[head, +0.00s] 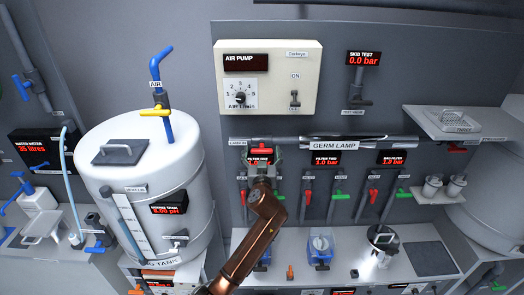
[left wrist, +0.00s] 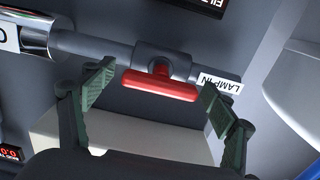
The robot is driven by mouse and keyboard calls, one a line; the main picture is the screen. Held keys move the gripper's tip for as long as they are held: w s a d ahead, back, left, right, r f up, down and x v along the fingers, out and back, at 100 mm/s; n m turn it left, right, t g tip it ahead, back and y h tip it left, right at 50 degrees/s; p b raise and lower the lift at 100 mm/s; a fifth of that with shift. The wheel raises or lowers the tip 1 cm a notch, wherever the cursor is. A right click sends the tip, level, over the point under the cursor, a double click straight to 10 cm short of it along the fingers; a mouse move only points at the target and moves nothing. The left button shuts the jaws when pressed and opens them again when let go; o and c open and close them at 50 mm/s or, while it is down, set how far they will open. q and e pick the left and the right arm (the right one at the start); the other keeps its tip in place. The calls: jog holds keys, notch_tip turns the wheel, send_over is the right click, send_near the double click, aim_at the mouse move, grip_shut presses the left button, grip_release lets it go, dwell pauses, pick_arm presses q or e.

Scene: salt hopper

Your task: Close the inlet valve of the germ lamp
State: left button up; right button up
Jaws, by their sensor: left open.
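The germ lamp (head: 372,139) is a shiny horizontal tube on the back wall with a white name label. At its left end is the inlet valve, labelled LAMP IN in the left wrist view, with a red bar handle (left wrist: 160,85). The handle lies roughly along the grey pipe (left wrist: 105,45). My left gripper (left wrist: 158,84) is open, one green finger near each end of the handle; I cannot tell whether they touch it. In the head view my left gripper (head: 262,163) largely hides this valve. My right gripper is not in view.
Below the lamp are filter displays (head: 325,159) and several red and green valve handles (head: 308,197). An air pump box (head: 298,77) hangs above. A white tank (head: 165,190) stands left. A shelf with cups (head: 428,194) is at right.

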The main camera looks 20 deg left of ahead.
pick_arm(q)
jog(key=shift+c, duration=0.7)
jog(key=c, duration=1)
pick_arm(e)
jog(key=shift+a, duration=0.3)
